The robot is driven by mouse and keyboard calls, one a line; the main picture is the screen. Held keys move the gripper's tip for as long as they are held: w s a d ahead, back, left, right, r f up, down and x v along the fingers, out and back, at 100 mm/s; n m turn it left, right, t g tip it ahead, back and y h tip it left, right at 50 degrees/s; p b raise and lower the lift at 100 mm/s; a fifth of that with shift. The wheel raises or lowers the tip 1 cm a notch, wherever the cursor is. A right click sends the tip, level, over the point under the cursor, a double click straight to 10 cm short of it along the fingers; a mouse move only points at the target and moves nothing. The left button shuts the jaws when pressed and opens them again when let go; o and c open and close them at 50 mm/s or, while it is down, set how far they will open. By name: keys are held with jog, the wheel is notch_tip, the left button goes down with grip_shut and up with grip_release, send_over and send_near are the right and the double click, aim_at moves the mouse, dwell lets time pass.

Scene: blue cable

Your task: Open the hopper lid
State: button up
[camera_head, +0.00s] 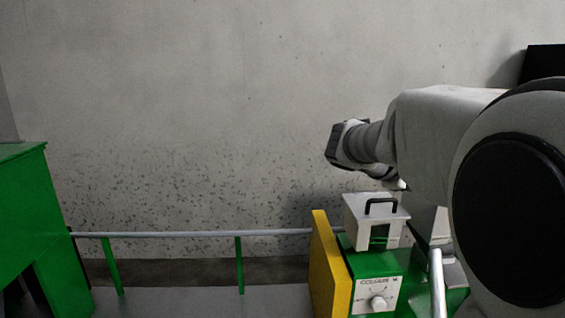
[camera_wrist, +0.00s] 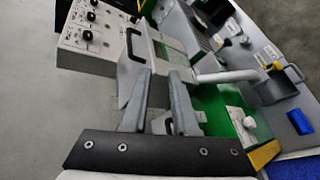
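The hopper (camera_head: 393,238) is a pale grey box on a green machine body. Its pale lid (camera_head: 355,207) lies flat on top and looks closed, with a black loop handle (camera_head: 381,201). In the wrist view my gripper (camera_wrist: 161,74) is open, its two grey fingers apart with no object clasped. I cannot tell the exact gap between fingers and handle. In the head view my arm comes from the right above and behind the hopper; the fingers are not clearly visible.
A yellow plate (camera_head: 326,270) and a white knob panel (camera_head: 377,296) adjoin the hopper. A metal rail (camera_head: 190,234) runs left to a green cabinet (camera_head: 25,200). The wrist view shows a control box (camera_wrist: 92,35) and another black handle (camera_wrist: 131,45). A speckled wall stands behind.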

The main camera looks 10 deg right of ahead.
jog(key=w+d, duration=0.2)
jog(key=d, duration=0.4)
jog(key=w+d+f+n+h, duration=0.1)
jog(key=w+d, duration=0.1)
jog(key=d, duration=0.4)
jog(key=w+d+h, duration=0.1)
jog(key=w+d, duration=0.2)
jog(key=d, duration=0.3)
jog(key=shift+w+d+f+p, duration=0.1)
jog(key=shift+d+f+p, duration=0.2)
jog(key=shift+p, duration=0.1)
grip_shut()
dwell(0.6)
